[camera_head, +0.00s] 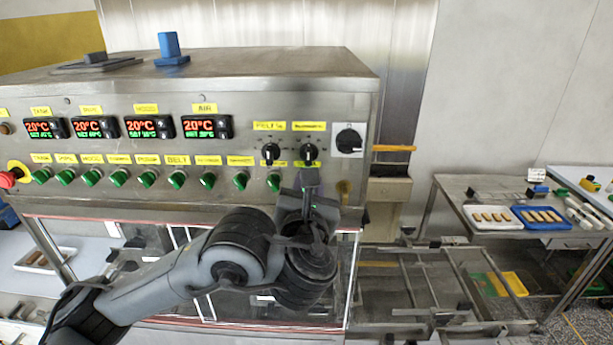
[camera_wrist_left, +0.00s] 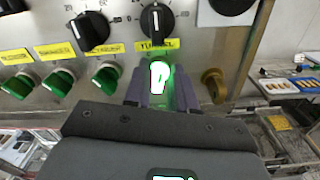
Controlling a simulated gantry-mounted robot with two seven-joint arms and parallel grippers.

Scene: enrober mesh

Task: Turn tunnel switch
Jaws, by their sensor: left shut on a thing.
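The tunnel switch (camera_wrist_left: 159,76) glows bright green-white under the yellow label reading TUNNEL (camera_wrist_left: 157,45) in the left wrist view. My left gripper (camera_head: 308,188) reaches up to the panel from below and hides this switch in the head view. In the left wrist view its two purple-grey fingers (camera_wrist_left: 161,92) sit on either side of the lit switch, shut on it. The switch handle looks roughly upright. My right gripper is in neither view.
Several green switches (camera_head: 178,180) line the panel to the left, with a red emergency stop (camera_head: 9,179) at the far end. Two black dials (camera_head: 309,152) sit just above, and a brass-coloured knob (camera_wrist_left: 213,84) lies close right. A table with trays (camera_head: 494,217) stands right.

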